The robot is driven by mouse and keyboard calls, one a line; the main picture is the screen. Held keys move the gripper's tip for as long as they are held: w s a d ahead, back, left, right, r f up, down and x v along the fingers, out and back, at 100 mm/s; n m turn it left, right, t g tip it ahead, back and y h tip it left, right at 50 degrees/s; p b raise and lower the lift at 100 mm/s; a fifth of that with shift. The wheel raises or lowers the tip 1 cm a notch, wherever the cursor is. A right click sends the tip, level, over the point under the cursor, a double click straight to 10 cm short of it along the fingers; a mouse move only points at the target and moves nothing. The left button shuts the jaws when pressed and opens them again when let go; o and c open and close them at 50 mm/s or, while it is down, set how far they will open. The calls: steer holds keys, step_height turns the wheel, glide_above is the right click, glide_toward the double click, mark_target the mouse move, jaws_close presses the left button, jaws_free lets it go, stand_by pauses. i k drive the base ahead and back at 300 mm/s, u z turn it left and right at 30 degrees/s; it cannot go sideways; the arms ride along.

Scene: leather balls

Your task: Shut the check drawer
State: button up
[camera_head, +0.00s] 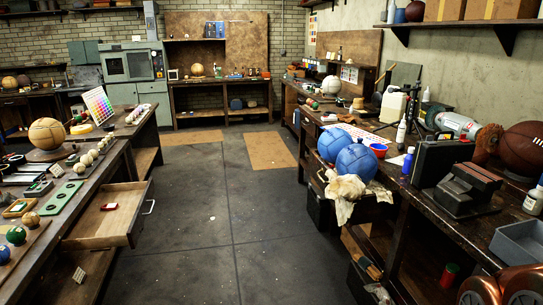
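A wooden drawer (124,228) stands open on the left, pulled out of the left workbench into the aisle. It has a pale metal handle (149,206) on its front, which faces right. A small red and white item (109,206) lies inside on the drawer floor. Nothing is seen touching the drawer or its handle.
The left workbench (62,228) carries balls, trays and a colour chart. The right workbench (440,215) is crowded, with two blue balls and a cloth hanging near its edge. Tan mats lie farther back.

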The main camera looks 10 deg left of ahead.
mark_target(93, 229)
steer(key=i, duration=0.75)
steer(key=u, duration=1.8)
steer(key=i, duration=2.75)
steer(key=u, duration=0.25)
